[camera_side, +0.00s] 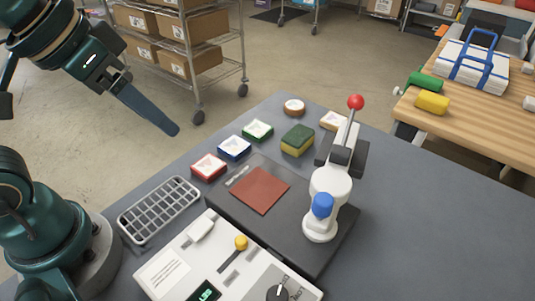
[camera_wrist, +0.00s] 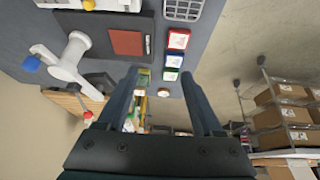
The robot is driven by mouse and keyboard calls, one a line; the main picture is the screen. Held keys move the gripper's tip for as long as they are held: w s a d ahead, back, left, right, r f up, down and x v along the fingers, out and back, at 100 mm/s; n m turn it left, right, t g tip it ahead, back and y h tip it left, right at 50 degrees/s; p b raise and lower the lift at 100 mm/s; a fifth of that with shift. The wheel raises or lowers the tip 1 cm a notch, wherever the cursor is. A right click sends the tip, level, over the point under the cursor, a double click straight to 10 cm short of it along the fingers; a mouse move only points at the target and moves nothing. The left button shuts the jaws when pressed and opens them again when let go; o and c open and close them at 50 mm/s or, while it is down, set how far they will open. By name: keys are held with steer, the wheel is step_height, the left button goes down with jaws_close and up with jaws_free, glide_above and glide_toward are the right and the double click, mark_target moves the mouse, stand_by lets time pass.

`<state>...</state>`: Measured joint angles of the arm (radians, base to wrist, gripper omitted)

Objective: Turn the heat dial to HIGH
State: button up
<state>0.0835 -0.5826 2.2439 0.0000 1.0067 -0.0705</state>
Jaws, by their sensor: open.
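The white control panel (camera_side: 165,268) lies at the front edge of the grey table in the side view. A dark round dial (camera_side: 278,293) with a pale pointer sits near its lower right, partly cut off by the frame; its markings are too small to read. The panel also shows in the wrist view (camera_wrist: 115,4), cut off at the top, and the dial is not clear there. My gripper (camera_side: 175,131) is high at the upper left, far from the panel. In the wrist view my gripper (camera_wrist: 159,75) has its two fingers wide apart with nothing held.
A white lever press (camera_side: 322,195) with a red ball handle (camera_side: 355,102) stands on a dark base right of the panel. A yellow-knobbed lever (camera_side: 240,243) rises from the panel. A wire rack (camera_side: 158,208), coloured blocks and a sponge (camera_side: 297,141) lie nearby. The table's right side is clear.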

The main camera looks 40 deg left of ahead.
steer(key=w+d+m+g+h, duration=0.1)
steer(key=w+d+m+g, duration=0.15)
steer(key=d, duration=0.35)
steer(key=m+g+y, duration=0.1)
steer(key=m+g, duration=0.2)
steer(key=m, duration=0.3)
glide_above(278, 295)
step_height(278, 295, down, 10)
steer(key=shift+w+r, duration=0.1)
steer(key=shift+r, duration=0.05)
steer(key=shift+s+f, duration=0.2)
steer(key=shift+f, duration=2.35)
jaws_close()
